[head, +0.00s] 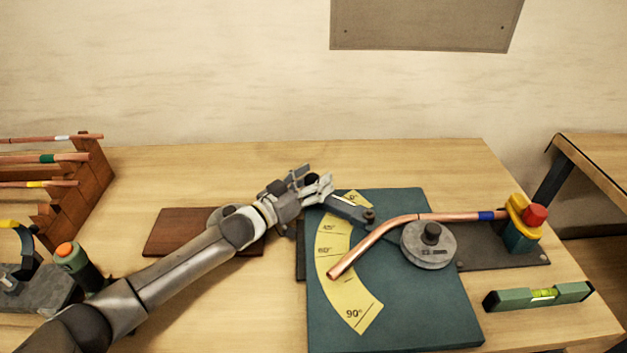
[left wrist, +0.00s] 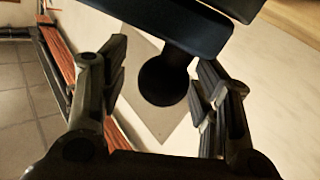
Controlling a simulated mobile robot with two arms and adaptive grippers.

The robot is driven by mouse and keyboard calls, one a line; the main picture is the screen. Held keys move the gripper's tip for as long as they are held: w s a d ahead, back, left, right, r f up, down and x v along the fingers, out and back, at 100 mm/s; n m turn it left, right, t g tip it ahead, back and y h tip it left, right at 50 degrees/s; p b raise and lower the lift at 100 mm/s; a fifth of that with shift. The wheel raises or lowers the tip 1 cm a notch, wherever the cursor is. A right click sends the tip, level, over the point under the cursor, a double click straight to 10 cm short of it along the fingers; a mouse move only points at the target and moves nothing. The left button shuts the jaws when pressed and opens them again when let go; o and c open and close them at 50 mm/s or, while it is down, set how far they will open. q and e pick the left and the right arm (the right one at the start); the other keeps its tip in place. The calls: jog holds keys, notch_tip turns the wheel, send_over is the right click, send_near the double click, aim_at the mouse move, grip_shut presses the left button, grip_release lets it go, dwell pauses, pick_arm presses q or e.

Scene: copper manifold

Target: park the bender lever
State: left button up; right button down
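The bender lever (head: 347,209) is a dark blue-grey arm. It lies near the 0° end of the yellow angle scale (head: 338,275) on the teal bender plate (head: 418,312). Its black knob (head: 312,180) is at the lever's far-left end. My left gripper (head: 314,184) is at this knob. In the left wrist view the knob (left wrist: 163,82) stands between the two open fingers, close to the right one, with a gap on the left. A bent copper pipe (head: 385,232) runs past the round grey die (head: 428,247). My right gripper is not in view.
A red-and-yellow clamp (head: 522,222) sits at the pipe's right end. A green spirit level (head: 538,296) lies at front right. A brown board (head: 178,232) lies behind my left arm. A wooden rack (head: 75,195) with copper pipes stands at left. The table behind the plate is clear.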

pick_arm(q)
jog(key=shift+a, duration=0.1)
jog(key=shift+s+a, duration=0.15)
jog(key=shift+a, duration=0.05)
jog(key=v, duration=1.1)
jog(key=shift+s+a, duration=0.1)
jog(key=shift+s, duration=0.15)
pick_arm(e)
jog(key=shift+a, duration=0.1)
